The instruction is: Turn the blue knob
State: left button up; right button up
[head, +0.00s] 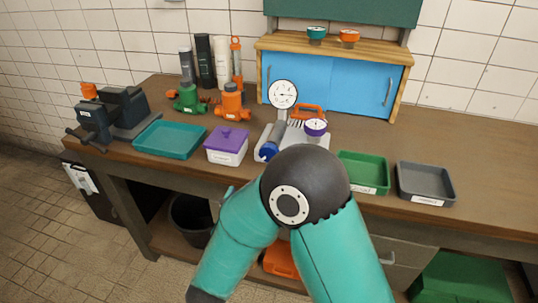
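The blue knob (267,151) is on the near left end of a grey cylinder on the workbench (380,135). The cylinder is part of a fixture on a light plate (297,135), with a large white dial gauge (283,94) standing above it. One of my arms, teal with a dark rounded joint, rises in front of the bench and hides what lies just right of and below the knob. Neither gripper shows in the head view.
A purple-lidded box (227,145) and a teal tray (170,139) stand left of the knob. A blue-doored cabinet (331,82) is behind.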

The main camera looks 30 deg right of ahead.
aim_at(268, 155)
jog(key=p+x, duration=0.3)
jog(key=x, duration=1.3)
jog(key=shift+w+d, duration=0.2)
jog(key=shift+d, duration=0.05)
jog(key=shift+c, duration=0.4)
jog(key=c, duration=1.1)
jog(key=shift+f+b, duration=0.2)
jog(key=shift+b, duration=0.55)
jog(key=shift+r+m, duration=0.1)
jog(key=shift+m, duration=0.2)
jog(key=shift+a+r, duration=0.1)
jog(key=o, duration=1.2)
